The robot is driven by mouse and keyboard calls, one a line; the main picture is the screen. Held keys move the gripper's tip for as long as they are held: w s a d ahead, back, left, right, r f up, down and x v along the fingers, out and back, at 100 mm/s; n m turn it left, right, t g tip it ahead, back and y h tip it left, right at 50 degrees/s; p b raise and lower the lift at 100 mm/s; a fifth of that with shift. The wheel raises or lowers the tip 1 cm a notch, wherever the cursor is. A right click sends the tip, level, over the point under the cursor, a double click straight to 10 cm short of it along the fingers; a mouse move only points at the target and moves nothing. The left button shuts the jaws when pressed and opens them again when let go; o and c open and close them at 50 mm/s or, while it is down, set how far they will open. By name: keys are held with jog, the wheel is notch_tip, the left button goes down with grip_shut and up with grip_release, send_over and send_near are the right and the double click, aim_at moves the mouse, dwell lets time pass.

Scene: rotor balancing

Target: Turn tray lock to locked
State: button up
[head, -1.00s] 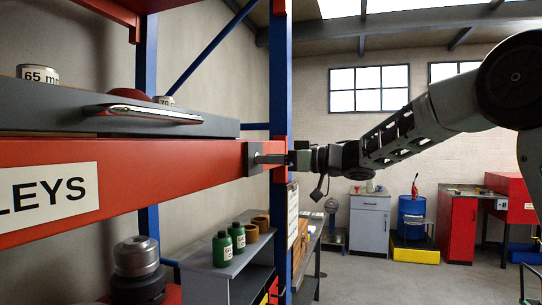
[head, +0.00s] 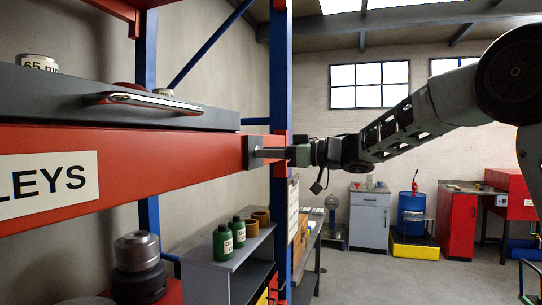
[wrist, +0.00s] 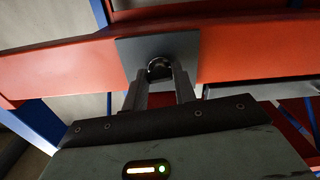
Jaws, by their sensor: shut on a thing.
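The tray lock is a dark grey plate (head: 253,147) with a small dark round knob, set on the end of the red shelf beam. The wrist view shows the plate (wrist: 140,48) and the knob (wrist: 159,67) between my fingertips. My gripper (head: 268,152) reaches in from the right and is shut on the knob. The fingers cover much of the knob, so I cannot tell which way the lock is turned. The grey tray (head: 215,119) with a shiny handle (head: 145,99) lies above the beam.
A blue rack post (head: 281,75) stands just behind my gripper. Below the beam, green bottles (head: 222,242) stand on a grey shelf and a metal pulley (head: 138,250) sits at lower left. Open floor (head: 400,285) lies to the right.

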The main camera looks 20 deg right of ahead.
jog(key=shift+f+n+b, duration=0.1)
jog(key=shift+n+b, duration=5.75)
jog(key=shift+n, duration=2.35)
jog(key=o, duration=1)
jog(key=b+v, duration=0.4)
jog(key=v, duration=1.3)
jog(key=shift+d, duration=0.15)
jog(key=shift+s, duration=0.1)
